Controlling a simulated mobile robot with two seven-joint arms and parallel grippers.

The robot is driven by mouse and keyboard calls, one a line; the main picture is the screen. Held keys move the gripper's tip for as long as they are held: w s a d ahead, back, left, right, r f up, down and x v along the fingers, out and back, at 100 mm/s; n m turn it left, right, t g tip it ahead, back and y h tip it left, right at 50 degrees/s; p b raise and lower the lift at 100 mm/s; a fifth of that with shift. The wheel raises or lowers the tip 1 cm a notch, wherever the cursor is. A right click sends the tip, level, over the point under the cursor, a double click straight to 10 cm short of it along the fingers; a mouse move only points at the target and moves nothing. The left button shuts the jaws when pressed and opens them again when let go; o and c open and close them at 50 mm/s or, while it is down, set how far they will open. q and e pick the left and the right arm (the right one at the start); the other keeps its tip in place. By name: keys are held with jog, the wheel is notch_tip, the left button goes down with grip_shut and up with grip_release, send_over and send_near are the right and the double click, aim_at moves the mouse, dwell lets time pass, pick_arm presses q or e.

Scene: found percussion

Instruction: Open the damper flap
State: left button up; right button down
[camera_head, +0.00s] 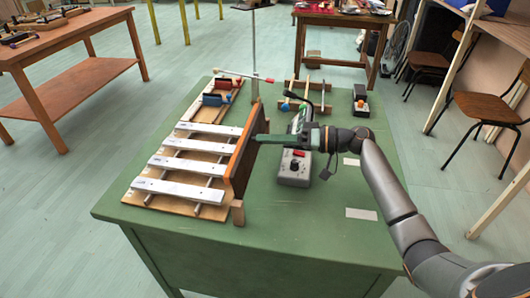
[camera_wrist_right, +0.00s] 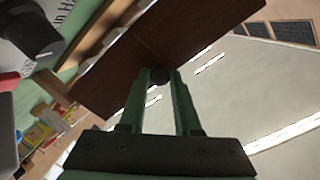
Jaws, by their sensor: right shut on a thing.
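The damper flap (camera_head: 241,155) is a brown wooden board standing roughly upright along the right side of a set of pale metal bars (camera_head: 180,188) on a wooden frame. My right gripper (camera_head: 261,138) reaches in from the right to the flap's right face. In the right wrist view, the green fingers of the right gripper (camera_wrist_right: 158,80) are closed on a small dark round knob (camera_wrist_right: 158,75) on the brown flap (camera_wrist_right: 150,50). The flap's far face is mostly hidden in the head view. My left gripper is not in view.
A grey box with knobs (camera_head: 294,168) sits on the green table (camera_head: 290,225) below my right forearm. Wooden blocks with blue and red parts (camera_head: 216,98), a wooden rack (camera_head: 306,98) and a small orange-and-black device (camera_head: 360,103) stand behind.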

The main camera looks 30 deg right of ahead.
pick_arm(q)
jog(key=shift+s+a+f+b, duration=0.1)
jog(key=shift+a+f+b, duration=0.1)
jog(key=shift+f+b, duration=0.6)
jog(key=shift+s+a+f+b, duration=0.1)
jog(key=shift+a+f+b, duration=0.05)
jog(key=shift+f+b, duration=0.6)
pick_arm(e)
jog(key=shift+s+d+f+t+y, duration=0.2)
jog(key=shift+d+t+y, duration=0.15)
jog(key=shift+t+y, duration=0.25)
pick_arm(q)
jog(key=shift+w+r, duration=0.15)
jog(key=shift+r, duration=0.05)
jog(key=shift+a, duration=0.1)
pick_arm(e)
jog(key=c, duration=0.6)
grip_release()
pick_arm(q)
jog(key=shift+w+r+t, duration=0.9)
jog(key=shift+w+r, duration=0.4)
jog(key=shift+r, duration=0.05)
pick_arm(e)
jog(key=v, duration=1.2)
jog(key=shift+d, duration=0.25)
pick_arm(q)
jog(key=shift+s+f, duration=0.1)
pick_arm(e)
jog(key=shift+s, duration=0.15)
